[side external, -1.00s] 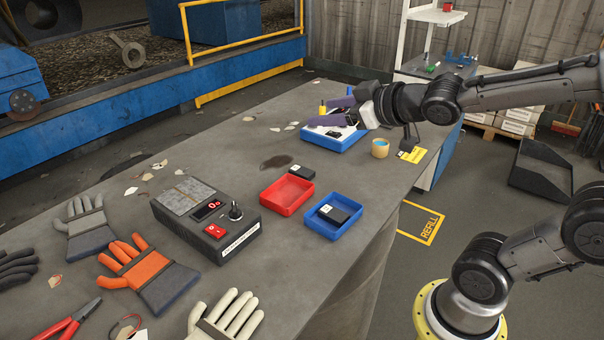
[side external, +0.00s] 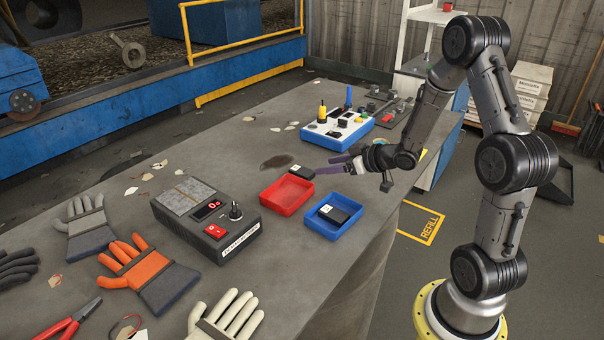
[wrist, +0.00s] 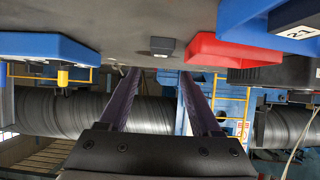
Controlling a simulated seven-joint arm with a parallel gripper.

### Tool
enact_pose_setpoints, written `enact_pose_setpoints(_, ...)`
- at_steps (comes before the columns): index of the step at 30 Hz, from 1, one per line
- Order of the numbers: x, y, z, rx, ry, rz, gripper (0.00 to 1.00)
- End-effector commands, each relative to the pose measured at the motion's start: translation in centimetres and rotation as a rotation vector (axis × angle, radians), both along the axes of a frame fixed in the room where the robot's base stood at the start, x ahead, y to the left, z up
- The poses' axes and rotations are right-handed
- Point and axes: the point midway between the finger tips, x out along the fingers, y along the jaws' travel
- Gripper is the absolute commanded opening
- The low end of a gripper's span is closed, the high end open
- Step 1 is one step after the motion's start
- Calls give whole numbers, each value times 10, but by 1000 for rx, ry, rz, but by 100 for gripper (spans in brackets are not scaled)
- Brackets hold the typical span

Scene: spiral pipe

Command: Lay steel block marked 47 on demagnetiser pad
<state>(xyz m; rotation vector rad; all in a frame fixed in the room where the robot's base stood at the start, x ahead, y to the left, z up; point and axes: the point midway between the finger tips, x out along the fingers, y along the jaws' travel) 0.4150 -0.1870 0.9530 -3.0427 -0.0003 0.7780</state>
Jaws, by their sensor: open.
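A dark steel block (side external: 302,172) lies on the bench behind the red tray; its number is too small to read. It also shows in the wrist view (wrist: 162,46), just beyond my fingertips and apart from them. A second dark block (side external: 335,214) lies in the blue tray; its label looks like 27 in the wrist view (wrist: 297,33). The demagnetiser (side external: 207,218) is a dark box with a bare grey pad (side external: 182,193) on top. My gripper (side external: 327,165), with purple fingers, is open and empty to the right of the loose block.
The red tray (side external: 265,197) is empty, between the demagnetiser and the blue tray (side external: 312,229). A blue-and-white board (side external: 311,131) with knobs stands behind my gripper. Gloves (side external: 148,268) and red pliers (side external: 70,322) lie at the front left.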

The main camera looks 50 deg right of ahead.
Motion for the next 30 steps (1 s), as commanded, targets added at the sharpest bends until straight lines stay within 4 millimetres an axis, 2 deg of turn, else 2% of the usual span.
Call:
enact_pose_setpoints(3,19,1,-11,1,2,3,65)
enact_pose_setpoints(6,29,1,-16,-1,1,3,65)
enact_pose_setpoints(14,43,2,-26,0,1,2,65)
enact_pose_setpoints(21,71,2,-45,-1,0,2,65)
enact_pose_setpoints(30,78,2,-48,-1,-1,0,65)
